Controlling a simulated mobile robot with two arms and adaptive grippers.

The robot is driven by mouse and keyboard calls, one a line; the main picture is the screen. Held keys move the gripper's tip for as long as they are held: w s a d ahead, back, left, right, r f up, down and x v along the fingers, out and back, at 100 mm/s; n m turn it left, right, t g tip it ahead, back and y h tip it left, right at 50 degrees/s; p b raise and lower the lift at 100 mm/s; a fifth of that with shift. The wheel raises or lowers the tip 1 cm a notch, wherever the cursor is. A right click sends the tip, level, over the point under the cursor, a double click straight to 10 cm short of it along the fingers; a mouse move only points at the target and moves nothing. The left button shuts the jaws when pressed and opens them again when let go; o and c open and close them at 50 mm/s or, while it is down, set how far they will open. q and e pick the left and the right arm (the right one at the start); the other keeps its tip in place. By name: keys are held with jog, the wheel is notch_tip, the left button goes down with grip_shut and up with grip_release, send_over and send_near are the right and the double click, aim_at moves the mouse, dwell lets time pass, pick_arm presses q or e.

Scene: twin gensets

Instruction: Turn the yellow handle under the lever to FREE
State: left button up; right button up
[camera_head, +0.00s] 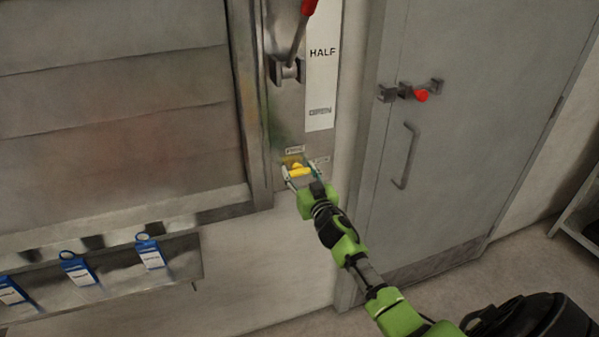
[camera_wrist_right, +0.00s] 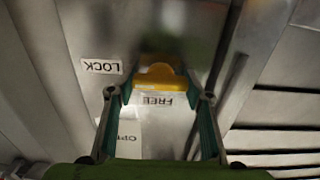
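The yellow handle (camera_head: 299,172) sits low on a metal plate, under the lever (camera_head: 297,40) with its red grip. My right gripper (camera_head: 302,177) is at the handle. In the right wrist view the yellow handle (camera_wrist_right: 160,77) shows between and just beyond the tips of my right gripper (camera_wrist_right: 158,93). The fingers are spread, one on each side; I cannot tell whether they touch the handle. The FREE label (camera_wrist_right: 158,100) and LOCK label (camera_wrist_right: 101,66) appear upside down there. The handle's exact angle is unclear. My left gripper is out of view.
A white strip (camera_head: 322,75) reading HALF and OPEN runs beside the lever. A slatted shutter (camera_head: 110,110) fills the left. Blue tags (camera_head: 151,252) hang on a rail below it. A grey door (camera_head: 455,130) with a red-knobbed bolt (camera_head: 420,95) stands right.

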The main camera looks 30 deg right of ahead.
jog(key=shift+n, duration=0.4)
jog(key=n, duration=0.3)
jog(key=shift+a+f+n+b, duration=0.1)
jog(key=shift+n+b, duration=0.3)
jog(key=n, duration=0.4)
jog(key=shift+n+b, duration=0.3)
jog(key=shift+b, duration=0.05)
jog(key=n, duration=0.4)
jog(key=shift+f+b, duration=0.1)
jog(key=shift+b, duration=0.2)
jog(key=n, duration=0.4)
jog(key=shift+n, duration=0.6)
jog(key=o, duration=1.1)
jog(key=shift+a, duration=0.1)
